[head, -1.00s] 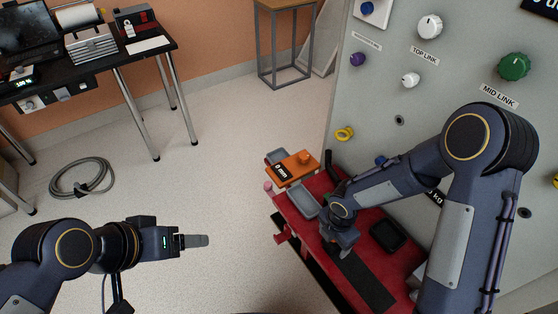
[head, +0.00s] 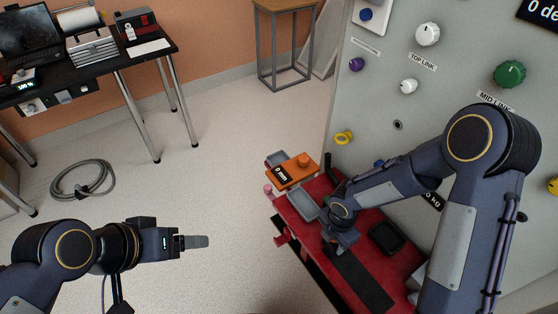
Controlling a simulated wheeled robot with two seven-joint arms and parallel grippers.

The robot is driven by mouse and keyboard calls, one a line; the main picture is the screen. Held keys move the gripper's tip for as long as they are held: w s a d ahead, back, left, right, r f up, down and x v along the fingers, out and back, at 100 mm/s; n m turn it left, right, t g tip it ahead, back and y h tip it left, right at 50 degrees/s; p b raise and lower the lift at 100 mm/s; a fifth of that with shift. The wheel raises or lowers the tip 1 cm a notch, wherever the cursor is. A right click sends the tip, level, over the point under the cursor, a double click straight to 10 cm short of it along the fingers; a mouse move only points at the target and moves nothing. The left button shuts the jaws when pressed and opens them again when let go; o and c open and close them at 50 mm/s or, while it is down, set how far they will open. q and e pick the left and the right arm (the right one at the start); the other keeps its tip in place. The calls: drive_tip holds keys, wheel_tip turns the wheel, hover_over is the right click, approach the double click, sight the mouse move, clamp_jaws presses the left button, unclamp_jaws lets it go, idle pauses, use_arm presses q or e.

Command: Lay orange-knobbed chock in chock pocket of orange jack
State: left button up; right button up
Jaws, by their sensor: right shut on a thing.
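The orange jack (head: 287,174) stands at the far left end of the red bench, with a round orange knob on top and a dark label. Its chock pocket cannot be made out. My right gripper (head: 337,250) points down low over the red bench, nearer to me than the jack and to its right. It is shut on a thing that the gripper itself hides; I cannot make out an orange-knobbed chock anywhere. My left gripper (head: 196,241) is over the floor at left, far from the bench; its fingers are seen side-on, with nothing visible in them.
The red bench (head: 312,233) holds a grey tray (head: 303,206) beside the jack, a black tray (head: 387,238) at right and a dark strip (head: 362,283) in front. A grey panel (head: 385,105) with knobs rises behind. Open floor lies left of the bench.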

drive_tip(key=shift+r+p, duration=1.7)
drive_tip(key=shift+r, duration=0.65)
drive_tip(key=shift+f, duration=0.1)
